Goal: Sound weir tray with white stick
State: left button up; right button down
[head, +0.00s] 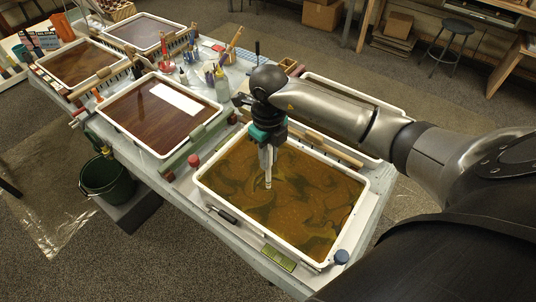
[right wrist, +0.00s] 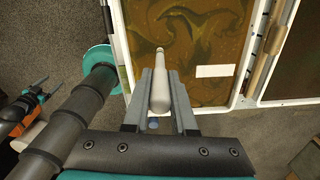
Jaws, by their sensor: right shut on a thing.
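My right gripper (head: 266,152) is shut on a white stick (head: 268,176), which points down over a white-rimmed tray (head: 232,222) of olive-brown liquid with dark swirls. In the right wrist view the stick (right wrist: 160,88) lies between the two grey fingers of the gripper (right wrist: 158,98), its far end over the tray (right wrist: 127,75). The lower tip is inside the rim, toward the tray's left half. I cannot tell whether it touches the liquid or the bottom.
A second tray (head: 102,112) with brown liquid and a white strip (head: 175,99) stands to the left. Bottles and brushes stand behind it. A blue round knob (head: 341,257) and a green card (head: 278,258) lie along the near edge. A dark green bucket (head: 106,180) stands below the table's left edge.

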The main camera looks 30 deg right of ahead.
aim_at(268, 180)
jog(key=shift+f+b, duration=1.1)
jog(key=shift+f, duration=0.25)
pick_arm(q)
notch_tip(268, 180, down, 8)
jog(key=w+b, duration=0.1)
jog(key=b, duration=0.4)
jog(key=shift+w+r, duration=0.15)
pick_arm(e)
jog(key=shift+f, duration=3.35)
pick_arm(q)
jog(key=shift+f+b, duration=0.6)
jog(key=shift+b, duration=0.2)
pick_arm(e)
jog(key=shift+f, duration=0.8)
pick_arm(q)
jog(key=shift+r, duration=0.1)
pick_arm(e)
jog(key=shift+r, duration=0.15)
notch_tip(268, 180, up, 13)
jog(key=p, duration=1)
pick_arm(q)
notch_tip(268, 180, up, 10)
jog(key=shift+r, duration=0.15)
